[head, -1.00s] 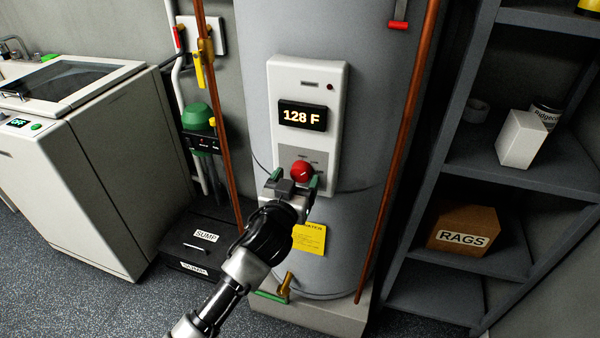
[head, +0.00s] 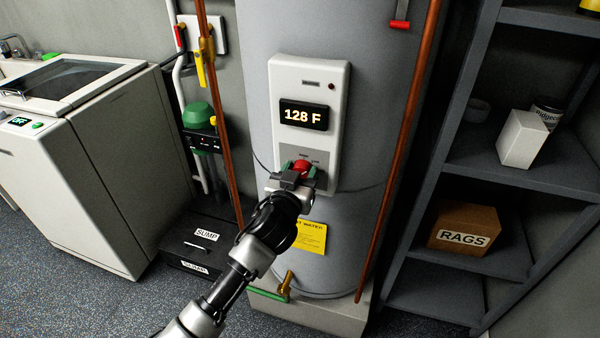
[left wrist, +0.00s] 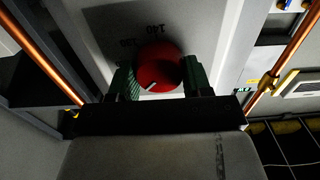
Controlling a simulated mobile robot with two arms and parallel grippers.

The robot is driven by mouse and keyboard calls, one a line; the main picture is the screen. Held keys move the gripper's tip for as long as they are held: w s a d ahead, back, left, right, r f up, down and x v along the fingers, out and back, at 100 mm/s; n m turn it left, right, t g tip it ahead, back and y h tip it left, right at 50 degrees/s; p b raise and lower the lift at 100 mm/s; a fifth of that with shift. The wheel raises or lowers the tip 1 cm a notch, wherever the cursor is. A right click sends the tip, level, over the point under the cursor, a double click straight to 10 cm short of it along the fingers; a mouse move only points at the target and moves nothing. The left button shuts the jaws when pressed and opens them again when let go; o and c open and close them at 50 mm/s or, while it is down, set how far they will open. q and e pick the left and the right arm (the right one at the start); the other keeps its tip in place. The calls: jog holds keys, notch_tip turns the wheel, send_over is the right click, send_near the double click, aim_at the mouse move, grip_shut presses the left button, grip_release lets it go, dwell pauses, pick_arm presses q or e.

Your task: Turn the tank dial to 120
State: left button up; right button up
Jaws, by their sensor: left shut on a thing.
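The grey tank (head: 365,120) carries a white control panel (head: 337,85) with a lit display (head: 304,115) that reads 128 F. The red dial (head: 302,166) is low on the panel. My left gripper (head: 300,171) is shut on the dial, one finger on each side. In the left wrist view the red dial (left wrist: 158,68) sits between the green finger pads, with a white pointer mark on its face. Printed numbers, one of them 140, show above it; the others are partly in shadow. My right gripper is in neither view.
Copper pipes (head: 405,130) run up both sides of the tank. A shelf unit (head: 480,165) with a RAGS box (head: 464,229) stands at right. A black sump box (head: 197,240) and a white washer (head: 85,170) stand at left.

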pick_arm(q)
jog(key=m+p, duration=0.2)
jog(key=m, duration=0.6)
jog(key=shift+d, duration=0.15)
jog(key=shift+m, duration=0.3)
jog(key=shift+f, duration=0.1)
jog(key=shift+s, duration=0.1)
dwell(0.4)
jog(key=o, duration=0.9)
